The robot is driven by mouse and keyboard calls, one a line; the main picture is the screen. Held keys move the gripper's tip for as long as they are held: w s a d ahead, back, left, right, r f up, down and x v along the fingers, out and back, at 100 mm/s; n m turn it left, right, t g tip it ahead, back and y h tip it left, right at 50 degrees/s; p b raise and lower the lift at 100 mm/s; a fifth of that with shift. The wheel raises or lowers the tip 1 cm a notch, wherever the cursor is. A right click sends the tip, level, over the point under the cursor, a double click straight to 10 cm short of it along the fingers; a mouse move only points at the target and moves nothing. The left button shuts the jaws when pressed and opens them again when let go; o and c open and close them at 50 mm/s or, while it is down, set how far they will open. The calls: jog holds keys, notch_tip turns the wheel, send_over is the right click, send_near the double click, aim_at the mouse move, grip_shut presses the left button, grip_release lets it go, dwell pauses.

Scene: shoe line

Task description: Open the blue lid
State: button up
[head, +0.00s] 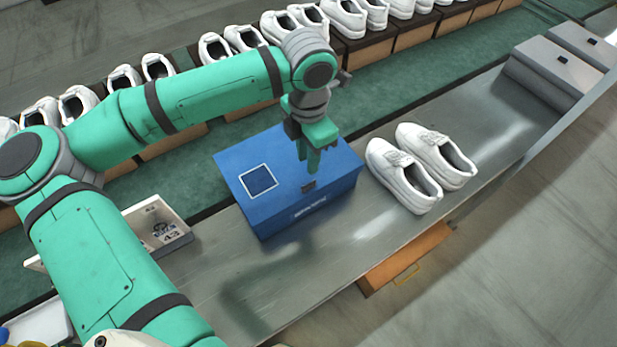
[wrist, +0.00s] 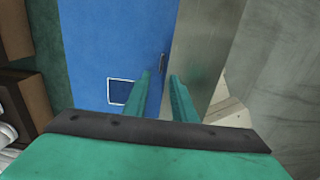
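The blue lid (head: 237,159) is shut on the blue box (head: 318,212), which sits on the metal belt. The lid bears a white-edged square, and a small dark tab (head: 308,187) sits at its front edge. My gripper (head: 308,170) points down over the lid near that tab. In the wrist view, my gripper (wrist: 161,78) has its two green fingers apart with nothing between them. The lid (wrist: 105,45) fills the left of the gap, and the tab (wrist: 163,62) shows just beyond the fingertips. I cannot tell whether the fingertips touch the lid.
A pair of white shoes (head: 418,168) stands on the belt (head: 400,235) just right of the box. A pale tray (head: 160,228) lies left of the box. Shoes on brown boxes line the back. A grey box (head: 555,70) stands at the far right.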

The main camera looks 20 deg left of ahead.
aim_at(308, 184)
jog(key=f, duration=0.9)
jog(key=shift+s+d+f, duration=0.1)
jog(key=shift+s+f, duration=0.1)
jog(key=shift+f, duration=0.05)
jog(key=shift+c, duration=0.7)
jog(key=shift+w, duration=0.1)
grip_shut()
dwell(0.3)
